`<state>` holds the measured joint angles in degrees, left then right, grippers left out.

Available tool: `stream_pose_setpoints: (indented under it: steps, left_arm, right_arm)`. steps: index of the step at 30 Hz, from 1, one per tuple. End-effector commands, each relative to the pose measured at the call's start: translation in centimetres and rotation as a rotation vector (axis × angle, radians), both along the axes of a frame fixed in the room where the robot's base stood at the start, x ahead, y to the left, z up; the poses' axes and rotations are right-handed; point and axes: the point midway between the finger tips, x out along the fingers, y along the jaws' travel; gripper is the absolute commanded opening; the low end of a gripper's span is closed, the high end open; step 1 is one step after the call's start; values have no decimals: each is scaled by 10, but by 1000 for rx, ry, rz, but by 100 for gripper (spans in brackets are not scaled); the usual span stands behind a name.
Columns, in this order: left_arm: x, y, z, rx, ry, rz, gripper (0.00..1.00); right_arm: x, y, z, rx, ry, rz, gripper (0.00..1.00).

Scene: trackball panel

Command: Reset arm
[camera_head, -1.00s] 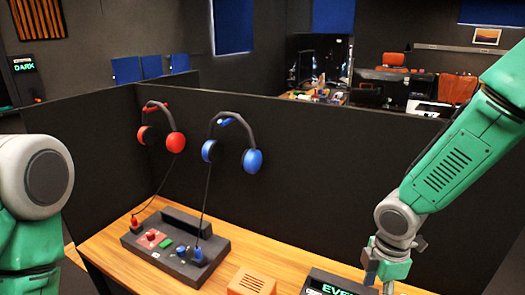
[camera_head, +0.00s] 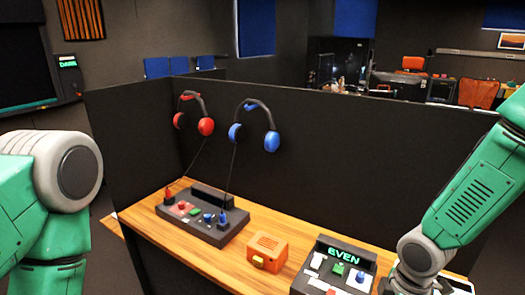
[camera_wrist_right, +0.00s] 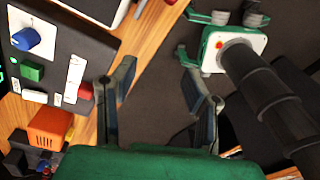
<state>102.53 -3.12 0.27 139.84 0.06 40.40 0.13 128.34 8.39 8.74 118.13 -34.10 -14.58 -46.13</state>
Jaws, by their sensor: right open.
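The dark panel with the green EVEN display (camera_head: 336,266) sits on the wooden desk, with a blue knob, green button, red button and white slider. The wrist view shows its blue knob (camera_wrist_right: 26,38), green button (camera_wrist_right: 32,71) and red button (camera_wrist_right: 85,91). My right gripper (camera_wrist_right: 155,58) is open and empty, beside the panel's edge and above the desk edge and dark floor. In the head view it is mostly cut off at the bottom, right of the panel. My left arm (camera_head: 50,190) shows at the left; its gripper is out of view.
An orange box (camera_head: 268,250) sits left of the EVEN panel. A dark console (camera_head: 203,218) with corded red and blue controls is farther left. Red headphones (camera_head: 205,126) and blue headphones (camera_head: 271,141) hang on the black partition (camera_head: 330,165) behind the desk.

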Motion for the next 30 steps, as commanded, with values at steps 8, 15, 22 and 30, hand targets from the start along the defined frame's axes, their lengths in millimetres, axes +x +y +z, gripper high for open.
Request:
stream_pose_setpoints:
  steps: [8, 15, 22, 30]
  left_arm:
    - [0, 0, -31, 0, 0, 0, 41]
    - [-1, 0, -80, 0, 1, 0, 41]
    - [-1, 0, -103, 0, 1, 0, 41]
    - [0, 0, -101, 0, 0, 0, 41]
  right_arm:
    - [-59, 16, -81, 58, 54, -335, 41]
    - [-148, 8, -185, 27, 80, -914, 41]
    - [-198, -21, -221, -44, -8, -1282, 41]
    - [-201, -25, -220, -48, -27, -1324, 41]
